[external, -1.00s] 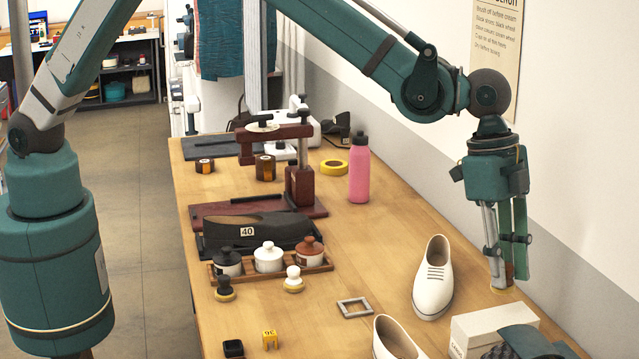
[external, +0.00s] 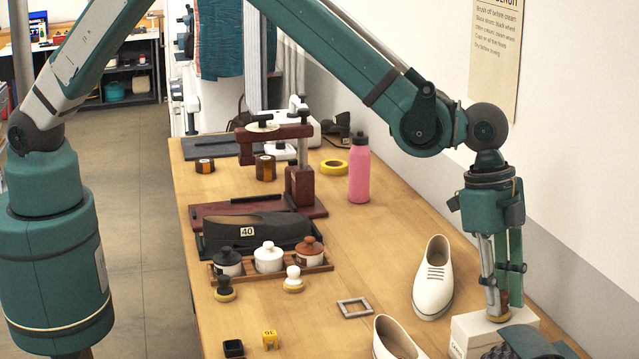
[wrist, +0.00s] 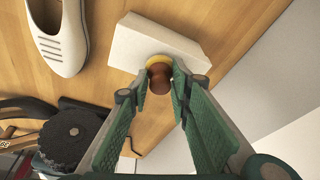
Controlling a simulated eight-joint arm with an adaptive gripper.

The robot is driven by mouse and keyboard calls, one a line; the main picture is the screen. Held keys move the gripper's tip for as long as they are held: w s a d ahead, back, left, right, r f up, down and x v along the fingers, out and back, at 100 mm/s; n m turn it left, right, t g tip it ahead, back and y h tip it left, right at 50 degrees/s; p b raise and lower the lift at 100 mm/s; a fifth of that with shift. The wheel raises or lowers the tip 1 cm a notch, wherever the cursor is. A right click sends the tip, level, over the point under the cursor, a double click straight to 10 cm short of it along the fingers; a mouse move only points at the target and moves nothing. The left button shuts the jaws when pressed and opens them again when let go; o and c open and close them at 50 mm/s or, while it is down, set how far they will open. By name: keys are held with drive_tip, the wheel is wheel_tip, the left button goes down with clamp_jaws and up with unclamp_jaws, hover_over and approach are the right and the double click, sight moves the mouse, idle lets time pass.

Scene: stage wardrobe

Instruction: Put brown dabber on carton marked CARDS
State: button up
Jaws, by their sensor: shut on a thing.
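The brown dabber (external: 503,298) is held upright between the fingers of my gripper (external: 496,303), its yellow pad downward. The dabber's brown handle (wrist: 159,80) also shows in the wrist view, between both fingertips. The white carton (external: 470,337) lies near the right edge of the table, with small dark marking on its end that is hard to read. The dabber is over the carton's top, toward its far side. In the wrist view the pad overlaps the edge of the carton (wrist: 135,42). I cannot tell whether the pad touches the top.
A white shoe (external: 433,280) stands left of the carton, and another (external: 393,340) is at the front. A dark teal-grey object (external: 530,343) is close in front of the carton. A grey square frame (external: 354,308) and a pink bottle (external: 359,172) are farther off.

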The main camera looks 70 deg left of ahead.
drive_tip(key=shift+f, duration=0.2)
drive_tip(key=o, duration=0.8)
drive_tip(key=shift+c, duration=0.2)
drive_tip(key=shift+r, duration=0.1)
drive_tip(key=v, duration=1.2)
drive_tip(key=shift+s+a+r, duration=0.1)
idle(0.4)
